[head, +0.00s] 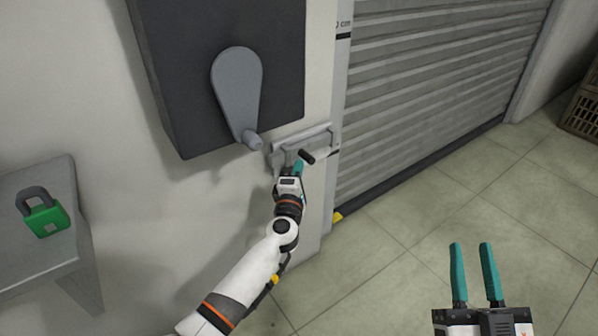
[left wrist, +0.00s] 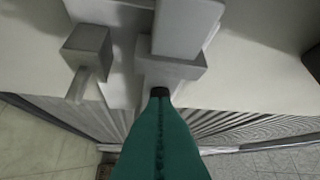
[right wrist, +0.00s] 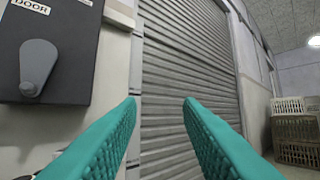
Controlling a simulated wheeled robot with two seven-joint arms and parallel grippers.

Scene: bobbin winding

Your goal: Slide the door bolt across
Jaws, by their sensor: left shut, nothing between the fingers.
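The door bolt (head: 318,136) is a grey metal fitting on the wall beside the shutter's left edge, below the dark box. Its black-ended handle (head: 307,156) sticks out. My left gripper (head: 298,167) is shut and empty, with its teal fingertips just below and left of that handle. In the left wrist view the shut fingers (left wrist: 160,95) point at the grey blocks of the bolt (left wrist: 172,70). A small dark piece shows at their tip; I cannot tell whether they touch it. My right gripper (head: 473,244) is open and empty, away from the bolt at lower right.
A dark box with a grey crank (head: 238,85) hangs above the bolt. The ribbed shutter (head: 430,80) is down at the right. Crates (right wrist: 297,135) stand far right. The floor between is clear.

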